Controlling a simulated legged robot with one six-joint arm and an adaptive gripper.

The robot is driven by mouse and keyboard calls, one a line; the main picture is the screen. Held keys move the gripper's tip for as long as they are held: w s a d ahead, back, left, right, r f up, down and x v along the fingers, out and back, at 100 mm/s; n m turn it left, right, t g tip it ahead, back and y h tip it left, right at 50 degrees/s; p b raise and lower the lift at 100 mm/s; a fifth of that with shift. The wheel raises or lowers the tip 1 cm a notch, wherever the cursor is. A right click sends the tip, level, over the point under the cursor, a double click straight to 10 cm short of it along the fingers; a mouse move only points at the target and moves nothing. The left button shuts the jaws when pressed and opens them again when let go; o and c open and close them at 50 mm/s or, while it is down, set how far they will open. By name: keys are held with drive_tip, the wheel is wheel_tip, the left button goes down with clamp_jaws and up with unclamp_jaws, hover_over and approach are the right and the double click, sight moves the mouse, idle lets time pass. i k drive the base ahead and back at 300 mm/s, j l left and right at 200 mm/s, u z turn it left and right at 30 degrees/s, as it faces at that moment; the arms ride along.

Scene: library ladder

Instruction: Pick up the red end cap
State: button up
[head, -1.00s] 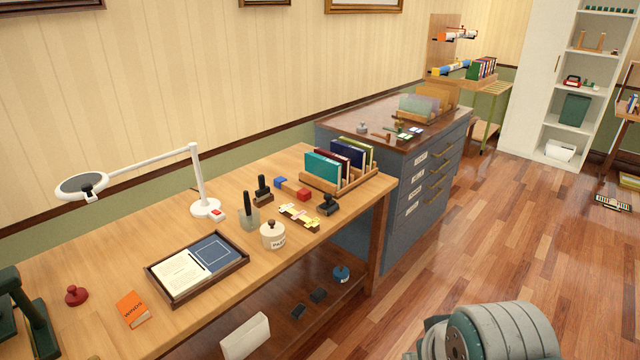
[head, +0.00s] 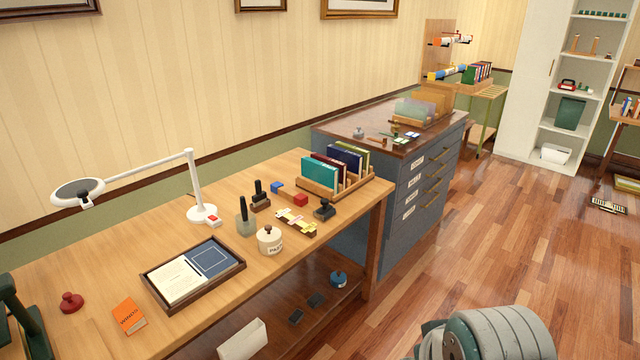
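A small bar on the desk has a blue block at one end and a red block (head: 300,200) at the other, with a wooden middle. It lies just in front of the book rack (head: 340,192). Far off, a wall rack holds long tubes; an upper white tube (head: 450,40) shows orange-red parts, and a blue tube (head: 450,72) with a yellow end lies below. I cannot tell for sure which red part is the end cap. My gripper is not in view; only a rounded grey part of my own body shows at the bottom right.
The wooden desk (head: 90,262) carries a lamp (head: 202,213), paste pot (head: 270,240), tray (head: 235,273) and red-knobbed stamp (head: 70,302). A blue-grey drawer cabinet (head: 395,220) stands beyond it. The wooden floor (head: 490,240) to the right is open, up to white shelves (head: 540,100).

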sight(300, 199)
drive_tip(key=i+l+u, duration=0.3)
drive_tip(key=i+l, duration=0.45)
drive_tip(key=i, duration=0.5)
drive_tip(key=i+l+u, duration=0.35)
drive_tip(key=i+l, duration=0.65)
drive_tip(key=i, duration=0.15)
